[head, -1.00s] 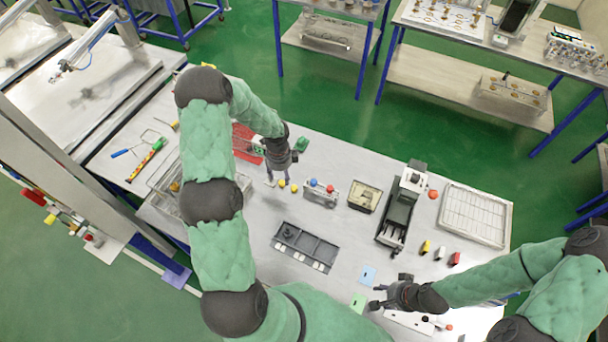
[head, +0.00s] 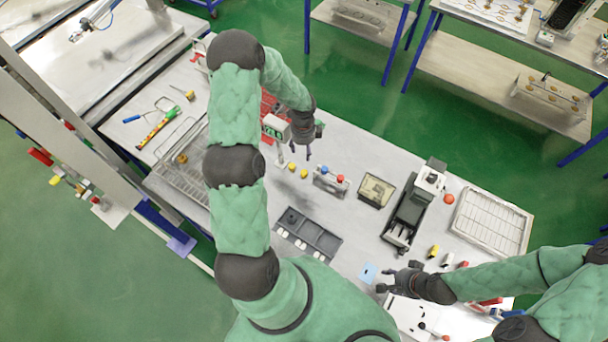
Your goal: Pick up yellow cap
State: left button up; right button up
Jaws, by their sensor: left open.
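Two small yellow caps lie close together on the grey table, one (head: 292,166) to the left and one (head: 304,173) slightly nearer and to the right. My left gripper (head: 301,152) is open and empty, just behind the caps in the picture, with its fingers pointing down. It appears apart from both caps. How high it is above the table is hard to tell. My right gripper (head: 384,281) is open and empty near the table's front edge, beside a light blue card (head: 368,273).
A holder with blue and red caps (head: 331,180) stands just right of the yellow caps. A grey compartment tray (head: 325,243) lies in front, and a wire basket (head: 165,160) left. A dark machine (head: 408,214) and white rack (head: 492,222) stand to the right.

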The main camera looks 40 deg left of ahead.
pick_arm(q)
notch_tip(320, 180, down, 7)
jog(key=b, duration=0.6)
pick_arm(e)
notch_tip(320, 180, down, 7)
jog(key=shift+w+r, duration=0.1)
jog(key=shift+r, duration=0.1)
jog(key=shift+w+f+b, duration=0.1)
jog(key=shift+f+b, duration=0.3)
jog(key=shift+f, duration=0.05)
pick_arm(q)
send_over(304, 172)
jog(key=f, duration=0.6)
jog(key=shift+s+d+f, duration=0.1)
jog(key=shift+s+d, duration=0.05)
jog(key=shift+s, duration=0.1)
pick_arm(e)
jog(key=shift+r, duration=0.15)
pick_arm(q)
jog(key=shift+f, duration=0.45)
pick_arm(e)
jog(key=shift+r, duration=0.15)
pick_arm(q)
jog(key=f+p, duration=0.1)
jog(key=f, duration=0.2)
jog(key=shift+w, duration=0.2)
pick_arm(e)
jog(key=shift+r, duration=0.3)
pick_arm(q)
jog(key=shift+f, duration=0.6)
